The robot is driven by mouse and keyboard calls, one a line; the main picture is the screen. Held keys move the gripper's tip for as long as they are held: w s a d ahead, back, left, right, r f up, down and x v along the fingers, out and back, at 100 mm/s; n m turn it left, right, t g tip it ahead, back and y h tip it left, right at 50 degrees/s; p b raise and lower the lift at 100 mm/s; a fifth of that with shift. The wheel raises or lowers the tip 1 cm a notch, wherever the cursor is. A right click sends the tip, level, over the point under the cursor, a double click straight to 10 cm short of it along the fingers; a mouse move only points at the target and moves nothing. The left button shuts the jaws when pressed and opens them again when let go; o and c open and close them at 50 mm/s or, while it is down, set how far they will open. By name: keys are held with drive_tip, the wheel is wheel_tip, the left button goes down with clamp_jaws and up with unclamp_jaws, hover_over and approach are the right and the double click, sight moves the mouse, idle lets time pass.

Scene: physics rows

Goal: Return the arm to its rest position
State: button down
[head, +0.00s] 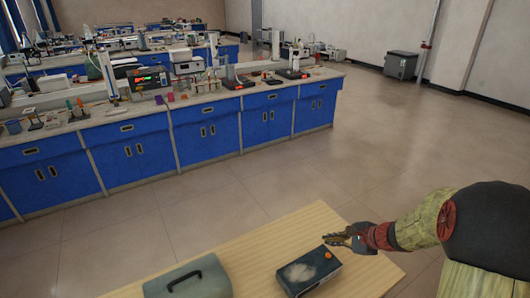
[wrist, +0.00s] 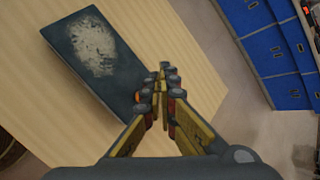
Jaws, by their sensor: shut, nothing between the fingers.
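My gripper (head: 343,238) is shut and empty, above the right part of a light wooden table (head: 235,246) in the head view. In the wrist view its fingers (wrist: 162,82) meet at the tips, over the bare wood beside a dark box. My arm reaches in from the right edge of the head view, bent, with the gripper pointing left. The dark box (head: 308,273) has a pale worn patch on top and an orange knob near its far right corner. The box also shows in the wrist view (wrist: 70,65), to the left of the fingers, which partly hide the orange spot.
A grey-green case with a handle (head: 188,279) stands on the table left of the box. A long blue lab bench (head: 150,150) crowded with instruments runs behind, across open floor (head: 340,165). A grey cabinet (head: 400,65) stands by the far wall.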

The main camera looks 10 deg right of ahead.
drive_tip(key=s+a+r+n+g+h, duration=0.1)
drive_tip(key=s+a+r+n+g, duration=0.3)
drive_tip(key=s+n, duration=0.45)
drive_tip(key=s+a+r+n+g+h, duration=0.1)
drive_tip(key=s+a+r+n+g, duration=0.3)
drive_tip(key=s, duration=0.7)
drive_tip(key=s+a+r+n+t+h, duration=0.1)
drive_tip(key=s+a+r+n+t, duration=0.2)
drive_tip(key=r, duration=0.3)
drive_tip(key=s+a+r+n+t+h, duration=0.1)
drive_tip(key=s+a+r+n+t, duration=0.1)
drive_tip(key=s+a+r+n, duration=0.1)
wheel_tip(320, 180, up, 3)
drive_tip(key=shift+s+a+r+n+t+h+p, duration=0.15)
drive_tip(key=shift+s+a+n+t+h+p, duration=0.2)
drive_tip(key=shift+a+n, duration=0.55)
drive_tip(key=shift+d, duration=0.1)
